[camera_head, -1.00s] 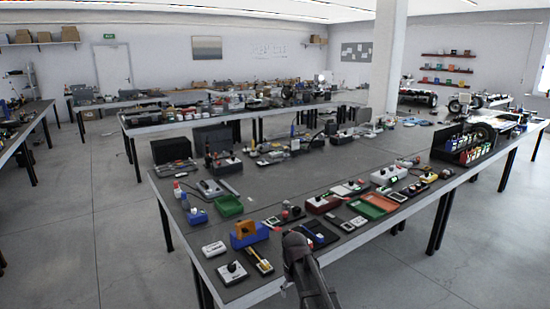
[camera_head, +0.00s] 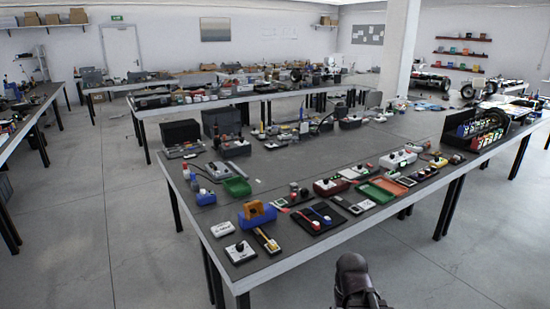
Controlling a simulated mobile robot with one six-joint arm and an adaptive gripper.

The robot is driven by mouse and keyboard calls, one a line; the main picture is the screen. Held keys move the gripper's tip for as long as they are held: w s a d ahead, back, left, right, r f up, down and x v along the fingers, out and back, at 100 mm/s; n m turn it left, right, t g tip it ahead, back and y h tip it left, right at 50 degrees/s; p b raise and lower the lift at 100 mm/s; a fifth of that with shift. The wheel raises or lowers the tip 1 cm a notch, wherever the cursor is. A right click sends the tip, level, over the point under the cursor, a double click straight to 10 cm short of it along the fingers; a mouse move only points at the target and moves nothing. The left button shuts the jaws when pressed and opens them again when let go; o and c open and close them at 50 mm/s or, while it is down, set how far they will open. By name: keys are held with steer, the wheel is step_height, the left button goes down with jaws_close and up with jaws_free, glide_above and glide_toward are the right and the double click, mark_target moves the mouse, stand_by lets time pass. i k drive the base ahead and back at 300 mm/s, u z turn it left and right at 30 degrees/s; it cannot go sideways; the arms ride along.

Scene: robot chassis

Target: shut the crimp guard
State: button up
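A blue block with an orange upright part (camera_head: 257,213) stands near the front left of the dark-topped workbench (camera_head: 285,160). It may be the crimp guard's device, but at this size I cannot tell, nor whether any guard is open or shut. A dark, rounded part of my arm shows at the bottom edge, right of centre, in front of the bench. No gripper fingers can be made out.
A white box with a black knob (camera_head: 240,251) and a black tray with blue and red items (camera_head: 318,217) flank the block. Open floor (camera_head: 430,270) lies in front of the bench.

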mark_target(252, 209)
steer(key=u, duration=4.8)
steer(key=i, duration=0.1)
steer(key=z, duration=2.8)
steer(key=i, duration=3.05)
